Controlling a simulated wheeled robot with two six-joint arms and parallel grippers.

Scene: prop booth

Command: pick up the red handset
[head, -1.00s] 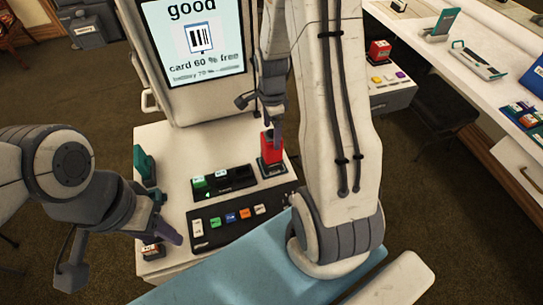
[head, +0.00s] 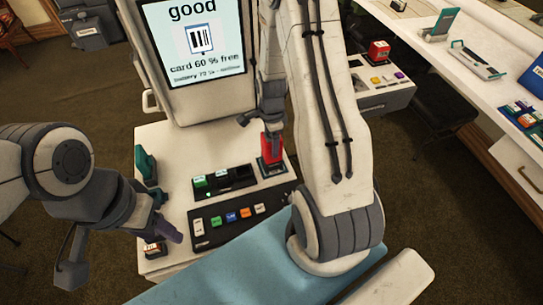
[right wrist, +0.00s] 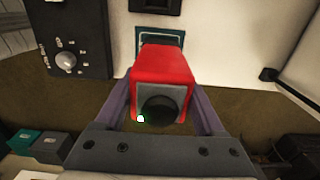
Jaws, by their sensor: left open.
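The red handset (head: 271,147) stands upright in a dark base at the right of the white console top, below the screen. My right gripper (head: 272,122) is lowered over it from above and hides its upper part. In the right wrist view the red handset (right wrist: 163,70) lies between the two purple fingers, one along each side. Whether the fingers press on it or leave small gaps I cannot tell. My left gripper (head: 168,228) is open and empty by the console's front left corner, away from the handset.
A dark tray (head: 224,180) with green-topped blocks sits left of the handset, with a row of coloured buttons (head: 231,216) in front. A teal object (head: 146,165) stands at the console's left edge. The screen (head: 195,40) rises behind. Another red item (head: 379,51) stands farther right.

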